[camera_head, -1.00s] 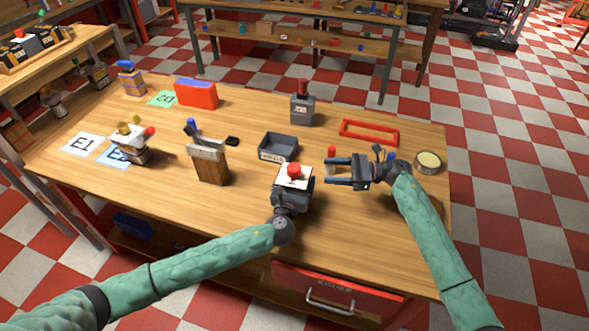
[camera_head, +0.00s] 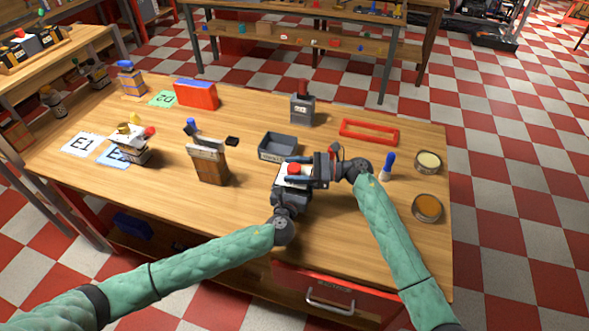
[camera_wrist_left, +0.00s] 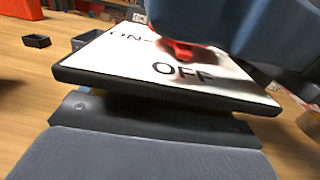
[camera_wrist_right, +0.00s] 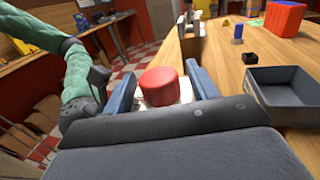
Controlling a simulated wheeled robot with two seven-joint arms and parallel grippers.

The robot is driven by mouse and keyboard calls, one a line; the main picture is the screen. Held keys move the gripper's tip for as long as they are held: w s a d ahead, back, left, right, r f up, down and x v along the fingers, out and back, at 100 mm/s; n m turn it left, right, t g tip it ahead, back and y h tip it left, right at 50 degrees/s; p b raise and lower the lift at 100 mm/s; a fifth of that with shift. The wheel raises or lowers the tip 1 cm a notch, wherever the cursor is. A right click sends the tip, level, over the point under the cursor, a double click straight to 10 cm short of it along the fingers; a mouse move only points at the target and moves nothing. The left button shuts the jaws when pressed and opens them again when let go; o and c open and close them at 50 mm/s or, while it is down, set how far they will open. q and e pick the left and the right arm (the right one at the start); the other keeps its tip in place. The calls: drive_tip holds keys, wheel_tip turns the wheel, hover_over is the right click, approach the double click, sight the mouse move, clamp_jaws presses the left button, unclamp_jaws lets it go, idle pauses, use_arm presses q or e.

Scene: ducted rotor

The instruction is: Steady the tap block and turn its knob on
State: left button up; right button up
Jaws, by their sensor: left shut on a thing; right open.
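The tap block shows its white top plate (camera_head: 284,177) and red knob (camera_head: 294,168) in the head view. In the left wrist view the plate (camera_wrist_left: 140,65) reads ON and OFF, and the red knob (camera_wrist_left: 178,50) is partly covered by a blue-grey finger. My left gripper (camera_head: 289,193) is shut on the block from the near side. My right gripper (camera_head: 296,171) is open, its fingers reaching in from the right around the knob. In the right wrist view the red knob (camera_wrist_right: 160,86) sits between the two fingers, with gaps beside it.
A dark grey tray (camera_head: 278,147) stands just behind the block. A red frame (camera_head: 369,131), a blue-capped bottle (camera_head: 387,167) and two round tins (camera_head: 428,161) (camera_head: 427,208) are at the right. A wooden block with a clamp (camera_head: 210,165) stands left. The front table middle is clear.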

drive_tip(key=c, duration=1)
drive_tip(key=shift+m+t, duration=0.3)
drive_tip(key=shift+t, duration=0.1)
drive_tip(key=shift+m+t+h, duration=0.8)
drive_tip(key=shift+m+t, duration=1.1)
drive_tip(key=shift+t, duration=1)
drive_tip(key=o, duration=1)
